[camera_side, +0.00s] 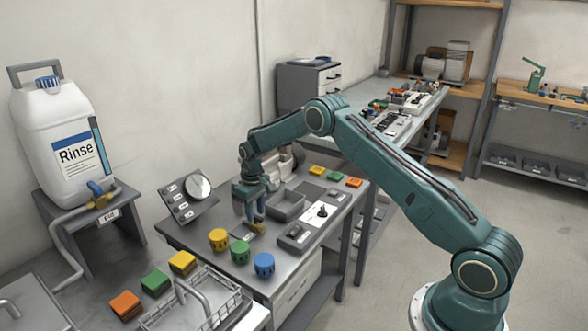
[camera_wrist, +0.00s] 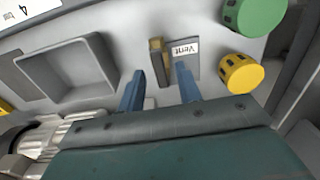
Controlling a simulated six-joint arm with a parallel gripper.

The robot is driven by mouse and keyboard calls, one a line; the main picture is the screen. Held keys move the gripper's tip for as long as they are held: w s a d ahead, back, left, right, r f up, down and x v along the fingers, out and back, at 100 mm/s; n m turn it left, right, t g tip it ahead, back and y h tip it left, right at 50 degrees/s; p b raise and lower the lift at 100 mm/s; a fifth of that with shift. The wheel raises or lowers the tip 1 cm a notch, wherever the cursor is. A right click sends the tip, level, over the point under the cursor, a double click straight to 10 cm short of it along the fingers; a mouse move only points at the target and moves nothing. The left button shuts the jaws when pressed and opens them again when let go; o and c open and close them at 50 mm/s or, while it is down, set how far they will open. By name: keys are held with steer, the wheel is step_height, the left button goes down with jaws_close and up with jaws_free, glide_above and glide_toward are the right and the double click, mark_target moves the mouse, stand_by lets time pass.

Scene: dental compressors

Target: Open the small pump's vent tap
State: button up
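The vent tap shows a brass lever (camera_wrist: 160,62) beside a white label (camera_wrist: 184,48) reading "Vent". In the side view the lever (camera_side: 257,229) lies on the grey bench, just below my gripper (camera_side: 254,212). In the wrist view my gripper (camera_wrist: 160,76) is open, with its two blue fingers apart. The lever appears between and just beyond the fingertips, with a gap on each side. I cannot tell whether the fingers reach down around it. A ribbed metal machine (camera_wrist: 45,140) shows at lower left in the wrist view; it may be the small pump.
Yellow (camera_side: 218,240), green (camera_side: 240,252) and blue (camera_side: 264,265) knobs stand along the bench front. A grey open tray (camera_side: 288,206) lies right of my gripper. A gauge panel (camera_side: 187,197) stands at left. A Rinse canister (camera_side: 62,140) stands further left.

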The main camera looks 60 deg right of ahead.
step_height(320, 180, up, 13)
stand_by(0.6)
steer(key=shift+r, duration=0.1)
step_height(320, 180, up, 14)
steer(key=f+t, duration=0.1)
steer(key=t, duration=0.1)
glide_above(256, 216)
steer(key=s+a, duration=0.5)
steer(key=s, duration=0.3)
steer(key=s+a+r, duration=0.4)
steer(key=s+r, duration=0.3)
steer(key=s, duration=0.3)
steer(key=s+a+f+t, duration=0.1)
steer(key=s+a, duration=0.1)
steer(key=s, duration=0.9)
steer(key=s+a+f+t, duration=0.1)
steer(key=s+t, duration=0.1)
steer(key=s, duration=1)
steer(key=shift+a+f+t, duration=0.3)
steer(key=shift+a+f, duration=0.05)
steer(key=shift+a, duration=0.05)
